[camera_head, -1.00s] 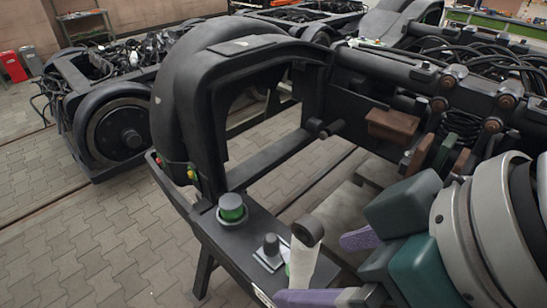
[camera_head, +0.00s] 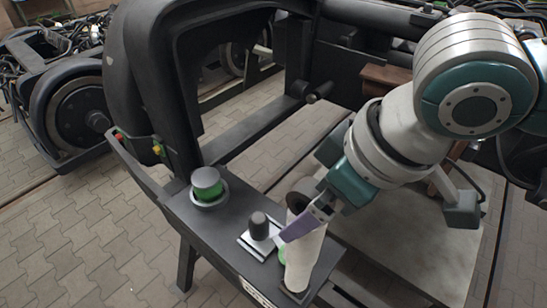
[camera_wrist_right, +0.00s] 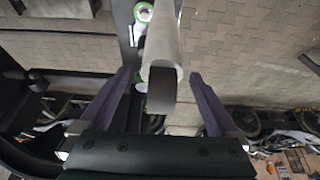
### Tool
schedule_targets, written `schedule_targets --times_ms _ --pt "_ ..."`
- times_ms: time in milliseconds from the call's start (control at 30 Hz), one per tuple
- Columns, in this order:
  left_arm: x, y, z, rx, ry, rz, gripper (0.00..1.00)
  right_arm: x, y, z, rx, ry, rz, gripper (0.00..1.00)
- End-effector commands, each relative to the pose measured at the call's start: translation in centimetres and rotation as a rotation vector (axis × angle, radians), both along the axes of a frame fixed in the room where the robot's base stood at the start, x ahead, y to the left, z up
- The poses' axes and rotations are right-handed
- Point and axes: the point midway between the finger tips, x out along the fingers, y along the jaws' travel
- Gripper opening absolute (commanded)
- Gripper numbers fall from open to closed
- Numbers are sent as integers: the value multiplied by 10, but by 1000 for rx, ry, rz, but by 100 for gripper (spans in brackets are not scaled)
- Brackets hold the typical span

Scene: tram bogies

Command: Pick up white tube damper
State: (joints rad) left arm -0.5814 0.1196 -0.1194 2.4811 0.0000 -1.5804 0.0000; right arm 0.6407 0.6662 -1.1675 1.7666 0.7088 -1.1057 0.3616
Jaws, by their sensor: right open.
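The white tube damper (camera_head: 303,262) stands upright on the black bench-like beam, with a dark ring eye at its top. In the right wrist view the damper (camera_wrist_right: 163,40) shows as a pale tube with a dark end, between my right gripper's two purple fingers. My right gripper (camera_wrist_right: 160,75) is open, with a visible gap on each side of the damper. In the head view one purple finger of my right gripper (camera_head: 298,222) crosses in front of the damper's upper part. The other finger is mostly hidden. My left gripper is not in view.
A black bogie frame (camera_head: 160,85) rises behind. Paved floor (camera_head: 80,235) is clear at the left.

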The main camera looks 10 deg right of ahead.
Motion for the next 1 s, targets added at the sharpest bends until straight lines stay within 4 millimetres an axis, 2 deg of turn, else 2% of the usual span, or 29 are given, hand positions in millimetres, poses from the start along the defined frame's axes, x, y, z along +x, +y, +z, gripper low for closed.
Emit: schedule_targets --times_ms 133,300,600,1000 --pt "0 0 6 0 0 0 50 6 8 -17 -1 2 0 97" --pt "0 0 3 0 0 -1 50 11 12 -36 -2 1 0 97" --pt "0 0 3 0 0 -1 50 13 13 -39 -1 -1 1 97" --pt "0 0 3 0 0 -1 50 13 13 -39 -2 0 1 53"
